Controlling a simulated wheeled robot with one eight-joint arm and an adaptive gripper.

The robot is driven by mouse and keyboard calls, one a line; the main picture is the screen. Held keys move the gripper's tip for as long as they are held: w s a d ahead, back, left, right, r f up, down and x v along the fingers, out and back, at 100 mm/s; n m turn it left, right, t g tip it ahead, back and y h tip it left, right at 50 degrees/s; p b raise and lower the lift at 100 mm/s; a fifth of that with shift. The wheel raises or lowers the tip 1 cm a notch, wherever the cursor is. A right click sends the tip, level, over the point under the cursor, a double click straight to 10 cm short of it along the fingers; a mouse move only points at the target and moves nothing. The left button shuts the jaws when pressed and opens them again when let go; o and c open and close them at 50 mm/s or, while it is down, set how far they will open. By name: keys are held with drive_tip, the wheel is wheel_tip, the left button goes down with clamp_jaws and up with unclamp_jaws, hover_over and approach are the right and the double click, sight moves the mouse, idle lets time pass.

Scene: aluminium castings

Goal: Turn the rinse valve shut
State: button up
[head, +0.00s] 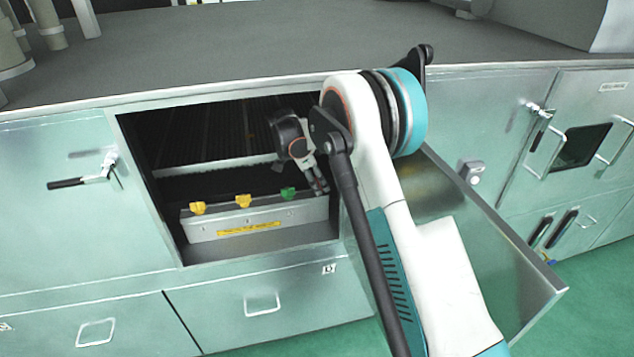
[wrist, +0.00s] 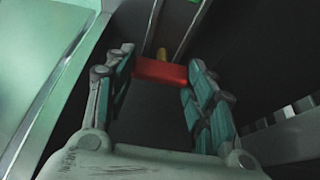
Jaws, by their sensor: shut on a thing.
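My gripper (head: 321,188) reaches into the open cabinet at the right end of a grey valve box. In the wrist view its two fingers (wrist: 160,66) stand on either side of a red handle (wrist: 160,73) and are shut on it. The handle lies crosswise between the fingertips, with a small yellow part (wrist: 161,54) just behind it. In the head view my gripper hides the red handle. On the box (head: 290,217) a green handle (head: 288,194) and two yellow handles (head: 243,201) show to its left. No readable label marks the rinse valve.
The cabinet door (head: 500,245) stands open to the right of my arm. The cabinet opening's left edge (head: 150,190) and a metal rail (head: 215,169) inside bound the space. A grey worktop (head: 220,50) lies above. Closed drawers (head: 262,300) are below.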

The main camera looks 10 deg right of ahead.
drive_tip(key=shift+m, duration=0.5)
drive_tip(key=o, duration=1.1)
drive_tip(key=shift+c, duration=0.2)
drive_tip(key=shift+a+r, duration=0.25)
drive_tip(key=shift+r, duration=0.25)
drive_tip(key=a, duration=1.2)
drive_tip(key=shift+w, duration=0.15)
